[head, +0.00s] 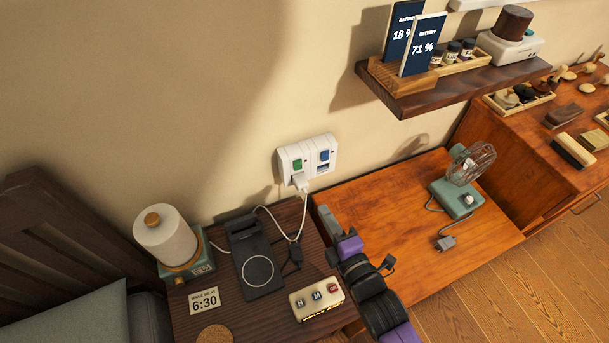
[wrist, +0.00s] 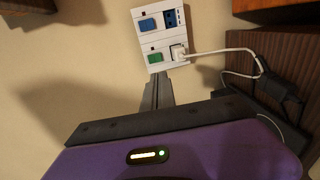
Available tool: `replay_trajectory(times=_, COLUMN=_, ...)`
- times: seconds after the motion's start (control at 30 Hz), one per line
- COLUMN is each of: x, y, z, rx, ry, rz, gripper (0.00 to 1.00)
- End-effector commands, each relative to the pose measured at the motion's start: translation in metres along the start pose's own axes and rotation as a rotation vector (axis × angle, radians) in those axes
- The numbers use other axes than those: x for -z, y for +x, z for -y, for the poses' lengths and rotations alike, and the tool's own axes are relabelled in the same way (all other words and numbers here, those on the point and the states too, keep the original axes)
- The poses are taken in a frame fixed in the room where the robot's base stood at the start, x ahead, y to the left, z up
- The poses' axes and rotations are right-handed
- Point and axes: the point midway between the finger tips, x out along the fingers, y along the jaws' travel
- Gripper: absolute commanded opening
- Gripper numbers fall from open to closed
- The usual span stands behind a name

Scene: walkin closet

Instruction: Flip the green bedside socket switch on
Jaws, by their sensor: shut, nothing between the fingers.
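The white wall socket (head: 307,160) is on the wall above the bedside table. Its green switch (head: 297,164) is on the left half, above a white plug with a cable; its blue switch (head: 325,155) is on the right half. In the wrist view the green switch (wrist: 155,57) lies just beyond the fingertips, beside the plugged-in white plug (wrist: 178,53). My gripper (head: 325,212) is shut and empty, below the socket in the head view; in the wrist view my gripper (wrist: 158,80) points at the socket's green end. I cannot tell whether the fingertips touch it.
A fan (head: 462,185) stands on the lower wooden table to the right. A dark shelf (head: 450,84) juts from the wall at upper right.

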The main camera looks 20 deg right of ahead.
Motion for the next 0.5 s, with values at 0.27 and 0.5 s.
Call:
replay_trajectory(times=0.27, x=0.000, y=0.024, z=-0.003, rx=-0.002, ry=0.002, rz=0.000, gripper=0.00)
replay_trajectory(times=0.5, x=0.000, y=0.070, z=-0.003, rx=-0.003, ry=0.001, rz=0.000, gripper=0.00)
